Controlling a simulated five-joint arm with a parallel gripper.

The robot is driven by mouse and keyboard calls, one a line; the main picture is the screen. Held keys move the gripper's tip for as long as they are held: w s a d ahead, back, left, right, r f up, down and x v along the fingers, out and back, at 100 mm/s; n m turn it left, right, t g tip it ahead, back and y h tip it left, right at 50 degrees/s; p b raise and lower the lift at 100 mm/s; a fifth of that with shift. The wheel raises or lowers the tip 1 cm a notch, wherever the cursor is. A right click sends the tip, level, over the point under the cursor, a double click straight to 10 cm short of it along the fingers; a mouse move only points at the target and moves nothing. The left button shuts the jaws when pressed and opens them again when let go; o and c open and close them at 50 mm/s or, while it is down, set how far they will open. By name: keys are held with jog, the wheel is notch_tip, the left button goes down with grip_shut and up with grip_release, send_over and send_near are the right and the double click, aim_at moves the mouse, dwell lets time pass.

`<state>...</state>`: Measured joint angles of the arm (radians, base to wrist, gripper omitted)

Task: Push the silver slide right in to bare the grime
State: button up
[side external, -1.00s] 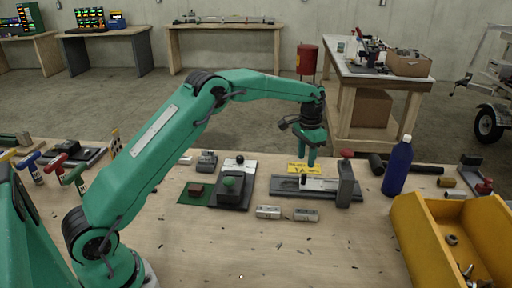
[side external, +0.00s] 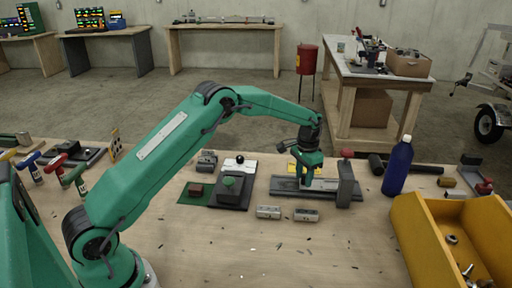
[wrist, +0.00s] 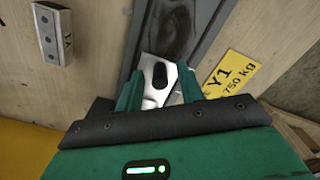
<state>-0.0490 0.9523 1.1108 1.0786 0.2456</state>
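The silver slide (wrist: 152,68) lies in a long grey channel (wrist: 208,30), with a dark oval opening in its face. My gripper (wrist: 160,88) is down at the slide, one green finger on each side of it. The fingers stand apart; whether they touch its edges I cannot tell. A dark, smeared patch of grime (wrist: 180,28) shows on the channel floor beyond the slide. In the side view, my gripper (side external: 305,186) is low over the channel base (side external: 283,185) and hides much of the slide.
A yellow Y1 plate (wrist: 233,75) lies beside the channel. A grey upright block with a red knob (side external: 346,182) stands at its right end. Small metal blocks (side external: 268,212) lie in front. A blue bottle (side external: 398,167) and a yellow bin (side external: 425,240) are to the right.

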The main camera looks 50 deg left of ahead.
aim_at(317, 184)
grip_shut()
jog(key=shift+w+d, duration=1.55)
jog(key=shift+w, duration=0.05)
grip_release()
jog(key=shift+r, duration=0.1)
